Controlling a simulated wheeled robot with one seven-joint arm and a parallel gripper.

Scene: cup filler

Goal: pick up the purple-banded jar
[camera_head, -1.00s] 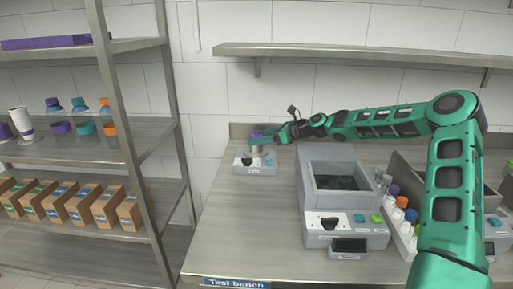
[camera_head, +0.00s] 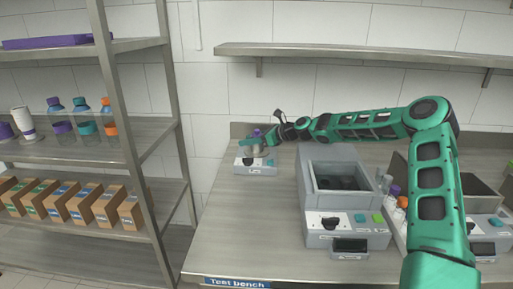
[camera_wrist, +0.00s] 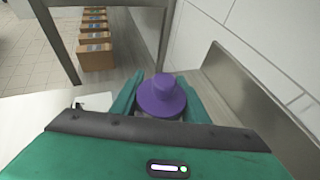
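A jar with a purple top (camera_head: 257,132) and a pale grey body stands on a small grey-white device (camera_head: 255,168) at the back left of the bench. My gripper (camera_head: 258,141) is at the jar, reaching in from the right, with a teal finger across its body. In the wrist view the round purple top (camera_wrist: 162,97) lies between the two teal fingers of my gripper (camera_wrist: 160,84), one on each side. The top hides most of the jar's body, so I cannot tell whether the fingers press on it. No band is clearly visible.
A grey machine with an open basin (camera_head: 345,172) stands right of the device. A rack with coloured caps (camera_head: 394,190) is partly behind my arm. A metal wall shelf (camera_head: 370,52) runs above. A shelf unit (camera_head: 135,130) with bottles and boxes stands left. The bench front is clear.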

